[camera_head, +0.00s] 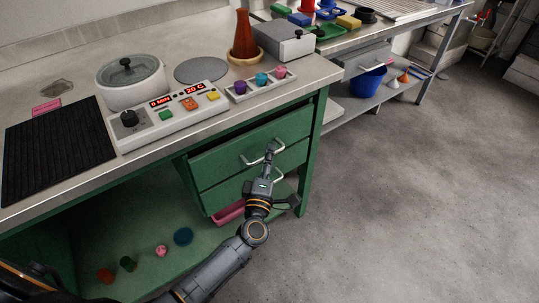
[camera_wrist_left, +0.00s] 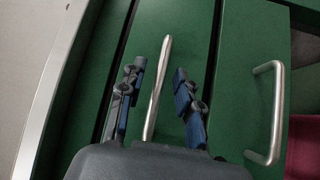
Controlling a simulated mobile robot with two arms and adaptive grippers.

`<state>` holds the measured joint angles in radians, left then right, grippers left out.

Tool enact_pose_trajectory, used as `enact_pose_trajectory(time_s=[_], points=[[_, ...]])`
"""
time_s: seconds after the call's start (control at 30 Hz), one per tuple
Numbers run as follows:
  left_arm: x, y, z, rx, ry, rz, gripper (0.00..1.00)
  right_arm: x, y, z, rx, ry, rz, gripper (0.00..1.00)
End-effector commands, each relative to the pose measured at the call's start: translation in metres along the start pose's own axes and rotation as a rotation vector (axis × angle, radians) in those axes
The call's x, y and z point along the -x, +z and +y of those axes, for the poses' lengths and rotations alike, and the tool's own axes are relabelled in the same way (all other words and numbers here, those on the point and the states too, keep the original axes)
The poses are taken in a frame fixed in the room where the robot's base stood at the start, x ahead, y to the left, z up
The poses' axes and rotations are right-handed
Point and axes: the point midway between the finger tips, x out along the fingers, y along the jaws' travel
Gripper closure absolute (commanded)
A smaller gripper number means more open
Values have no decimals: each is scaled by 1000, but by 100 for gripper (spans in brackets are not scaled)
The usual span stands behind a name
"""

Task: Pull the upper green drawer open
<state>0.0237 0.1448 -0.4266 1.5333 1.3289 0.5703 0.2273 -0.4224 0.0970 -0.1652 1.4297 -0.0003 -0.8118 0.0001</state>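The upper green drawer (camera_head: 225,156) is under the worktop, with a dark gap along its top edge. I cannot tell whether it stands slightly out. Its metal bar handle (camera_head: 249,160) is partly hidden by my left gripper (camera_head: 270,148). In the left wrist view, the upper handle (camera_wrist_left: 157,85) runs between the two fingers of my left gripper (camera_wrist_left: 160,75). The fingers are open, with space visible on both sides of the bar. The lower green drawer (camera_head: 220,195) is just below, and its handle (camera_wrist_left: 278,110) is outside the fingers. My right gripper is not in view.
The worktop edge (camera_head: 165,132) overhangs the drawers. A green cabinet leg (camera_head: 312,160) stands right of them. A pink object (camera_head: 229,212) lies under the lower drawer, and small coloured items lie on the bottom shelf (camera_head: 120,225). The floor (camera_head: 400,200) at right is clear.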

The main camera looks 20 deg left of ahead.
Motion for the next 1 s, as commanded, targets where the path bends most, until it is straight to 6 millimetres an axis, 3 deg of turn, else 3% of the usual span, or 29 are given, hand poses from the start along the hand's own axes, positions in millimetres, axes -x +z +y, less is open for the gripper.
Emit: enact_pose_trajectory(time_s=[0.4,0.57,1.0], points=[[-9,0,0,0,-1,0,66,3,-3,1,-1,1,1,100],[-9,0,0,0,-1,0,99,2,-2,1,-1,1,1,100],[-7,1,0,0,-2,0,100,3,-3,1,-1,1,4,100]])
